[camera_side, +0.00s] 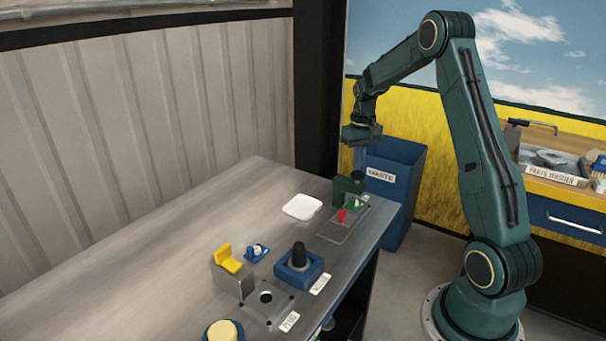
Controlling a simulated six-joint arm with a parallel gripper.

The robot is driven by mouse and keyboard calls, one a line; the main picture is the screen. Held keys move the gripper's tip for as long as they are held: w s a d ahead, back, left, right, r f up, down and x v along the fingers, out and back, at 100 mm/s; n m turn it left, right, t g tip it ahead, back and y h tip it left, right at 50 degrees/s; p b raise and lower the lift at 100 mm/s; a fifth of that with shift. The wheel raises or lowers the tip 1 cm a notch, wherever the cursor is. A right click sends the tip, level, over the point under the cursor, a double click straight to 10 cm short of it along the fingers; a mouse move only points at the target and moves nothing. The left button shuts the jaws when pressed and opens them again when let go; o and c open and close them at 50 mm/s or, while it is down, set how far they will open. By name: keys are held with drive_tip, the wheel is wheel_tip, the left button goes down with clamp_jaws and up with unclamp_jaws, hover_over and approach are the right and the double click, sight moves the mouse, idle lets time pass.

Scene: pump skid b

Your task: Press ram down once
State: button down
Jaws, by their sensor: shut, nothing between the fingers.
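A small green press (347,190) stands near the far right corner of the workbench. A dark round ram top (357,176) shows at its upper part. My gripper (360,166) points straight down over the ram, shut, with nothing held. Its fingertips are at or just above the ram top; I cannot tell whether they touch. A red piece (342,215) and a small pale piece (364,198) are beside the press on a grey plate (334,233). The press's far side is hidden.
A white square dish (302,207) lies left of the press. A black knob on a blue block (298,262), a yellow part on a grey block (228,259) and a yellow-topped round item (222,331) stand nearer. A blue waste bin (397,180) stands beyond the bench. The bench's left side is clear.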

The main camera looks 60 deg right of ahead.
sight(358, 174)
drive_tip(key=shift+f, duration=2)
drive_tip(key=shift+r, duration=3.6)
